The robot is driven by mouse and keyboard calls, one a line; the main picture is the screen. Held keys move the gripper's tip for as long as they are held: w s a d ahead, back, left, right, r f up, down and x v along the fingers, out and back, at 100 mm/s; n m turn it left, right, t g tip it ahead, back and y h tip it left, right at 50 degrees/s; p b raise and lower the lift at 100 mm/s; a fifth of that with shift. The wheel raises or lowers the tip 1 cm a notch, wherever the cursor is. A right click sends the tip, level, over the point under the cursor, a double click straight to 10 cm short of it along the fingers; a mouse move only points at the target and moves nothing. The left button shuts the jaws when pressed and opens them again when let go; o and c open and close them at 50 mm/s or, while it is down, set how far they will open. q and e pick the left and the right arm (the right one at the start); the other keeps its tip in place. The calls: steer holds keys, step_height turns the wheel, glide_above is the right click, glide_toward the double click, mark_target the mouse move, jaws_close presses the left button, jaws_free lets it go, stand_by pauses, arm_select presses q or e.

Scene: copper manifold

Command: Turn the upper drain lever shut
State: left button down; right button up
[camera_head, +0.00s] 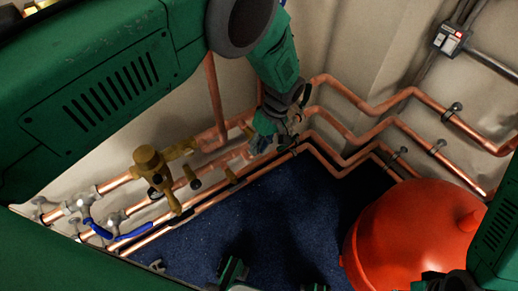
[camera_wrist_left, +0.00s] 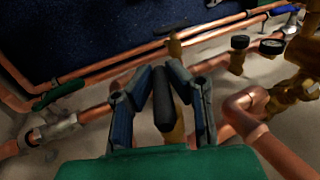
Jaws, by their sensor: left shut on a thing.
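My left gripper (camera_head: 275,133) reaches down to the copper pipes near the corner in the head view. In the left wrist view, the gripper's two jointed fingers (camera_wrist_left: 160,105) stand on either side of the black handle of the upper drain lever (camera_wrist_left: 164,98) and are shut on it. The handle points away from the gripper, roughly in line with the fingers. Brass shows beneath and beyond it. In the head view the gripper hides most of this lever.
A green-handled valve (camera_wrist_left: 58,95) lies left of the fingers. In the head view, a brass valve (camera_head: 150,163), blue levers (camera_head: 132,231) and a red tank (camera_head: 405,235) stand around the dark blue floor (camera_head: 270,210).

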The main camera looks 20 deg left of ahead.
arm_select(q)
steer(key=c, duration=1.6)
jaws_free()
steer(key=v, duration=0.7)
steer(key=shift+w+d+r, duration=0.1)
steer(key=shift+d+r, duration=0.05)
steer(key=shift+r, duration=0.05)
